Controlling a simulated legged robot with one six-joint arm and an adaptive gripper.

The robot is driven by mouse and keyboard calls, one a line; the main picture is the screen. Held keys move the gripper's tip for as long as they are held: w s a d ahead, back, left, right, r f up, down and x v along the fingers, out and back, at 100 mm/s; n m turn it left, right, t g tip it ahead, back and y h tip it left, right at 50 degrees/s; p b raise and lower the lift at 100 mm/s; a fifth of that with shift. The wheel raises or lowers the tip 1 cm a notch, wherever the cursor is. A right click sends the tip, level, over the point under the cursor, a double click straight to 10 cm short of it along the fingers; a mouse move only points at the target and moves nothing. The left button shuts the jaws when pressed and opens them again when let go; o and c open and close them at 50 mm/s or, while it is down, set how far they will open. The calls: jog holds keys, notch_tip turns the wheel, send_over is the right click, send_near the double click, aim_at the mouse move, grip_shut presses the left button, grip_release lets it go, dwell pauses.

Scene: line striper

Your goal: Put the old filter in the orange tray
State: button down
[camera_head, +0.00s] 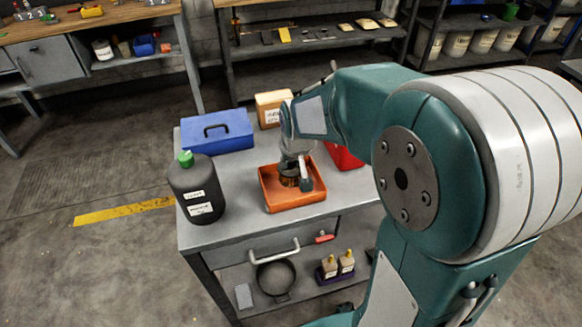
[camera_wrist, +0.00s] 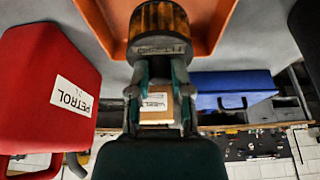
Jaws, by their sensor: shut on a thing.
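The old filter (camera_wrist: 158,20), a short cylinder with brown-amber pleats and a dark end cap, is held between the fingers of my gripper (camera_wrist: 158,62) in the wrist view. My gripper is shut on its cap end. In the head view, my gripper (camera_head: 297,170) points down over the orange tray (camera_head: 293,204), with the dark filter (camera_head: 288,181) below it, within the tray's outline. The tray also shows behind the filter in the wrist view (camera_wrist: 218,14). I cannot tell whether the filter touches the tray floor.
On the grey cart (camera_head: 240,190) stand a blue toolbox (camera_head: 218,133), a black bottle with a green cap (camera_head: 197,190), a tan box (camera_head: 270,107) and a red petrol can (camera_head: 343,155), close around the tray. Two small bottles and a round pan sit on the lower shelf.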

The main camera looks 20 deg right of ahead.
aim_at(292, 169)
jog(key=shift+f, duration=1.45)
jog(key=c, duration=0.5)
grip_release()
jog(key=shift+f, duration=0.1)
jog(key=shift+c, duration=0.2)
jog(key=v, duration=1.2)
jog(key=s+r, duration=0.1)
jog(key=s, duration=0.7)
jog(key=s+r+t, duration=0.1)
jog(key=s+r, duration=0.1)
jog(key=s, duration=0.6)
jog(key=shift+s+a+r+t, duration=0.15)
jog(key=shift+s+r+t, duration=0.1)
jog(key=shift+r+t, duration=0.05)
